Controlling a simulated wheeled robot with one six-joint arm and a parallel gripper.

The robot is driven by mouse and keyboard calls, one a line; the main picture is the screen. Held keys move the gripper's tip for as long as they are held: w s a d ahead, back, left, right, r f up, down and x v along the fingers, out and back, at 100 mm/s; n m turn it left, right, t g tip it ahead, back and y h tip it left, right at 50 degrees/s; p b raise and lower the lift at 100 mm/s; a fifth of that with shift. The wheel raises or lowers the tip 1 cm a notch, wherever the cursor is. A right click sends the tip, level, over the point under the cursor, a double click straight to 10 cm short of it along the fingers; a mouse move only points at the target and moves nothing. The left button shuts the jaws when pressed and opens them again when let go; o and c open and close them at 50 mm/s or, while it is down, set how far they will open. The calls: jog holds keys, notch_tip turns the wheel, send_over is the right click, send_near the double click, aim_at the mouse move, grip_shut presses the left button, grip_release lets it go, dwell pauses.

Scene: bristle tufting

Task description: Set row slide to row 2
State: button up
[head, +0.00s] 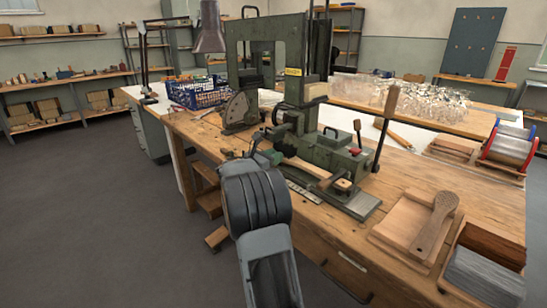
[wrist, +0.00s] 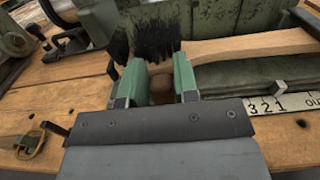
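My gripper (head: 266,157) is at the near left side of the green tufting machine (head: 330,150). In the wrist view my gripper (wrist: 160,72) has its green fingers on both sides of a round brown knob (wrist: 161,88). The knob fills the gap, and the fingers look closed on it. A white row scale (wrist: 290,103) lies to the right, reading 3, 2, 1, and part of OUT. A small grey pointer block (wrist: 279,88) stands at the scale by the 1. The scale also shows in the head view (head: 302,192). The row slide is mostly hidden.
Black bristles (wrist: 150,40) and a wooden brush handle (wrist: 245,47) lie just beyond my fingers. A lever (head: 385,120) stands at the machine's right. A blue crate (head: 198,94) stands behind.

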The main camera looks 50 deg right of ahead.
grip_shut()
jog(key=shift+w, duration=0.1)
jog(key=shift+w+r+p, duration=0.15)
jog(key=shift+w+p, duration=0.15)
jog(key=shift+p, duration=0.2)
jog(key=shift+w+p, duration=0.4)
jog(key=shift+w, duration=0.05)
jog(key=shift+w+d, duration=0.1)
jog(key=shift+w, duration=0.05)
jog(key=shift+o, duration=2.2)
grip_release()
jog(key=shift+f, duration=0.2)
jog(key=a+p, duration=0.1)
jog(key=a, duration=1.2)
jog(key=shift+w+a+p, duration=0.35)
jog(key=shift+w+a, duration=0.05)
